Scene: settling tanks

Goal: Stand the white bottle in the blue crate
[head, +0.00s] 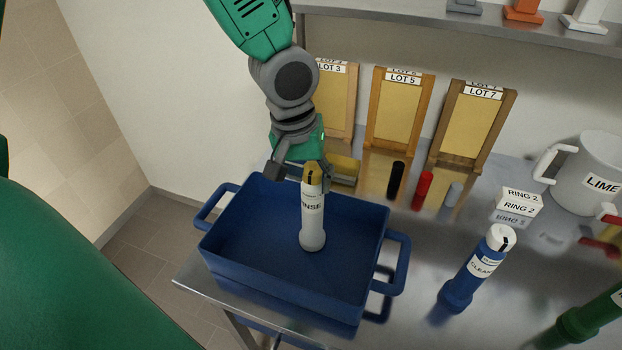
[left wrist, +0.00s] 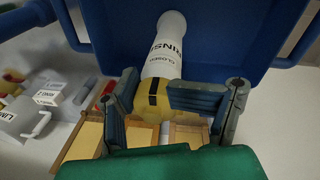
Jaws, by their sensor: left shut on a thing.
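The white bottle (head: 312,222), with a yellow cap and a RINSE label, stands nearly upright inside the walls of the blue crate (head: 235,277). My left gripper (head: 299,173) is shut on its cap end from above. In the left wrist view the bottle (left wrist: 163,58) points away from the fingers (left wrist: 160,100), its yellow cap between them, with the blue crate (left wrist: 225,40) around it. I cannot tell whether the bottle's base touches the crate floor. The crate holds nothing else that I can see. My right gripper is not in view.
A blue bottle (head: 473,273) with a white cap stands right of the crate. Behind are black (head: 396,180), red (head: 423,190) and grey small cylinders, a RING 2 box (head: 518,203), a LIME pot (head: 592,175) and framed lot boards (head: 398,110). The crate sits at the table's left edge.

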